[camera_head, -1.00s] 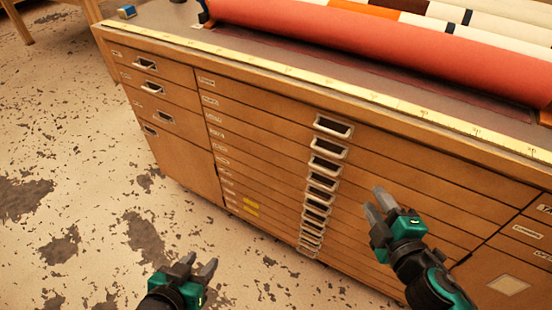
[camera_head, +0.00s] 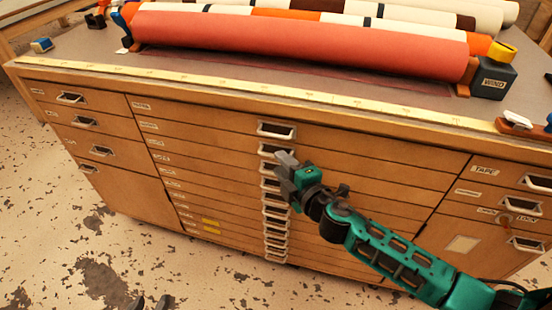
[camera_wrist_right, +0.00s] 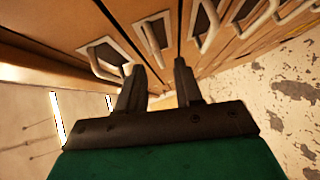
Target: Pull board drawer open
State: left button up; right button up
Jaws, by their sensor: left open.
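The wooden cabinet has a middle column of several shallow drawers (camera_head: 350,158), all shut, each with a pale metal cup handle. Their small labels are too small to read, so I cannot tell which is the board drawer. The top handle (camera_head: 276,130) is clear of my gripper. My right gripper (camera_head: 283,172) is open in front of the upper handles and hides part of them. In the right wrist view its two fingers (camera_wrist_right: 157,72) stand apart, with a handle (camera_wrist_right: 155,38) just beyond the gap; contact is unclear. My left gripper (camera_head: 151,301) is open and empty at the bottom edge.
Drawers with handles flank the column at left (camera_head: 84,122) and right (camera_head: 526,208). Rolls, including a long red one (camera_head: 300,40), lie on the cabinet top behind a yellow ruler strip (camera_head: 250,85). The speckled floor (camera_head: 60,240) in front is clear.

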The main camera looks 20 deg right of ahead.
jog(key=shift+x, duration=1.75)
jog(key=shift+c, duration=0.3)
grip_shut()
